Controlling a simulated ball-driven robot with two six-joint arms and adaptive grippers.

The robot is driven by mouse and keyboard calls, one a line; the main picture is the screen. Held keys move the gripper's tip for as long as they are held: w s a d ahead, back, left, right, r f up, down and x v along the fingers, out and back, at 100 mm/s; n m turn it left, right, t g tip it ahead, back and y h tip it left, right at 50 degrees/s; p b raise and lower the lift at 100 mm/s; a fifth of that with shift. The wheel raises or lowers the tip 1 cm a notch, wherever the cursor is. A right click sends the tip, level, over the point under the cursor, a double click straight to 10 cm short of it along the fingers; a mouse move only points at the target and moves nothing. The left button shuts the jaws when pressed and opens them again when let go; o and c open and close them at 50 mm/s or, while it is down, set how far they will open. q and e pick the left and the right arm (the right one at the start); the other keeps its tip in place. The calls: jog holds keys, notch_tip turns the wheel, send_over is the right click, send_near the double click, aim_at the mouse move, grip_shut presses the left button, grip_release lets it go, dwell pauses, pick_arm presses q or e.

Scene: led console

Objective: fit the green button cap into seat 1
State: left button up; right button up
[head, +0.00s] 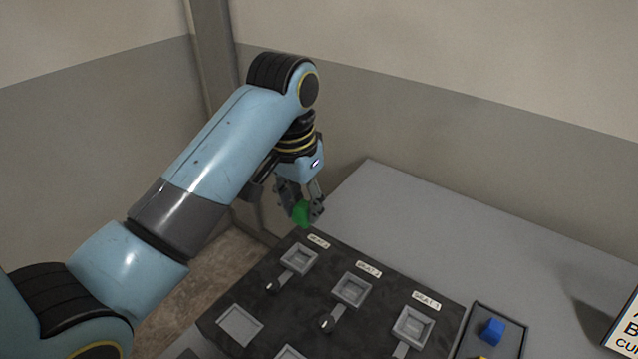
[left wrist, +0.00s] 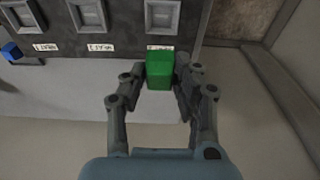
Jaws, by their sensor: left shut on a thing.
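The green button cap (head: 301,213) is between the fingers of my left gripper (head: 307,213), held above the far left corner of the dark console (head: 250,304). In the left wrist view the cap (left wrist: 160,72) sits between the fingertips of the left gripper (left wrist: 160,80), which is shut on it. Three square seats with labels stand in a row: left (head: 299,259), middle (head: 350,290) and right (head: 413,325). They look empty. My right gripper is not in view.
A dark tray (head: 517,325) right of the console holds a blue block (head: 491,332) and a partly cut-off yellow thing (head: 482,357). Small levers or knobs (head: 327,325) stand near the seats. The grey table (head: 450,228) behind the console is clear. A sign (head: 625,330) stands at the right edge.

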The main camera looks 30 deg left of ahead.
pick_arm(q)
jog(key=shift+s+a+f, duration=0.15)
jog(key=shift+s+a, duration=0.15)
jog(key=shift+s, duration=0.15)
jog(key=shift+s+f, duration=0.15)
jog(key=shift+s, duration=0.1)
notch_tip(320, 180, down, 5)
jog(key=shift+s+d, duration=0.15)
jog(key=shift+f, duration=0.8)
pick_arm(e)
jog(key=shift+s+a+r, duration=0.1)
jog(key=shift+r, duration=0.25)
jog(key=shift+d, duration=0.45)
